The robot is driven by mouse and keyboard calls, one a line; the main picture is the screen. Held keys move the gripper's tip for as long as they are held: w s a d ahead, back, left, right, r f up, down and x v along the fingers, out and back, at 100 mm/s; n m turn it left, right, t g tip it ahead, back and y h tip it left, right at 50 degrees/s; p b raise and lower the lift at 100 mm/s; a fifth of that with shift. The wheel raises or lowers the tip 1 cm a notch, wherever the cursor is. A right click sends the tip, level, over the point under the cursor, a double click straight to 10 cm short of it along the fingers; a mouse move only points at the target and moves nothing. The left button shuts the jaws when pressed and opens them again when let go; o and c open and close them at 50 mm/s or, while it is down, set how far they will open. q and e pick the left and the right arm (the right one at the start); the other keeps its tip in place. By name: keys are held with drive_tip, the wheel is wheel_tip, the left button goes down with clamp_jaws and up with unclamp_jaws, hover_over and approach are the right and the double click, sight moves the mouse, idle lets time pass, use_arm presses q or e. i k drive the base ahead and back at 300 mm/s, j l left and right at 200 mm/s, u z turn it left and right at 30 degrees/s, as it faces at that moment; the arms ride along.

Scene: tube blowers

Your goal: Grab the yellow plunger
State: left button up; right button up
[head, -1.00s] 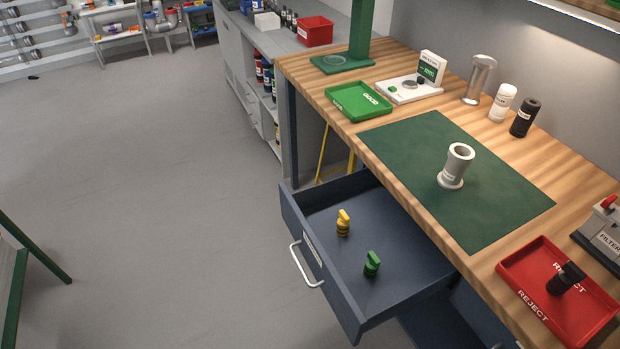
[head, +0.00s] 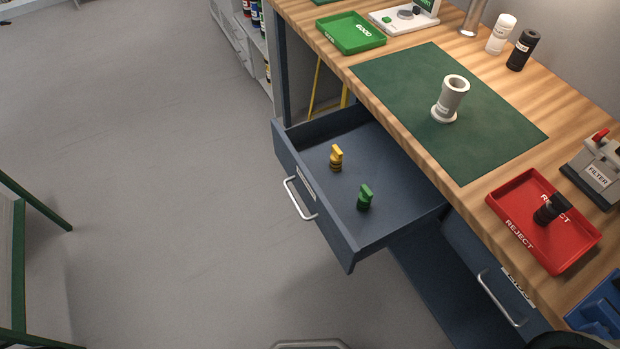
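The yellow plunger (head: 336,158) stands upright in the open drawer (head: 390,222), toward its handle side. A green plunger (head: 364,197) stands in the same drawer, to the right of and nearer than the yellow one. The drawer is pulled out from under the workbench, and its silver handle (head: 299,199) faces the floor on the left. Neither of my grippers can be made out in the head view.
A grey tube (head: 452,98) stands on the green mat (head: 500,130). The green GOOD tray (head: 350,47) and the red REJECT tray (head: 510,205), holding a black plunger (head: 551,209), lie on the bench. Open floor (head: 170,170) is left of the drawer.

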sight(336, 157)
drive_tip(key=k+l+z, duration=0.15)
drive_tip(key=l, duration=0.5)
drive_tip(key=l+z, duration=0.1)
drive_tip(key=l, duration=0.6)
drive_tip(key=k, duration=0.05)
